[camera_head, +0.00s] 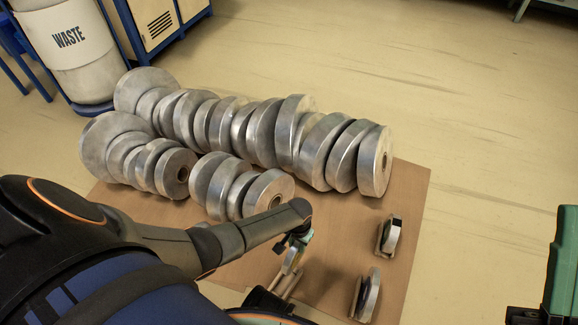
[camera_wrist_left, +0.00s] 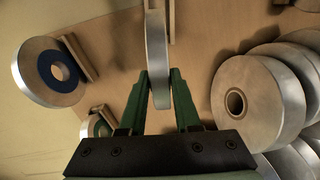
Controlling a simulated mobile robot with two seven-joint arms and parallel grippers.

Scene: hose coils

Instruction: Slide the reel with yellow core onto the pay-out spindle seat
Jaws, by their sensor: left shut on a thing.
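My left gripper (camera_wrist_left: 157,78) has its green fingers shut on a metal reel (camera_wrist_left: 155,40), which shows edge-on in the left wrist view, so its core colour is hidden. In the head view this reel (camera_head: 291,262) hangs at the end of my left arm, close to a small wooden stand (camera_head: 287,283). In the left wrist view wooden pieces of a stand (camera_wrist_left: 171,20) lie beside the reel's far end. I cannot tell whether the reel touches it. A green and black part (camera_head: 565,265) at the right edge looks like my right gripper, mostly cut off.
A reel with a blue core (camera_wrist_left: 58,66) sits at a wooden stand, with another reel (camera_wrist_left: 97,126) nearby. The head view shows two stands with reels (camera_head: 391,236) (camera_head: 369,295) to the right. Rows of grey reels (camera_head: 375,160) fill the brown mat's (camera_head: 412,190) far side.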

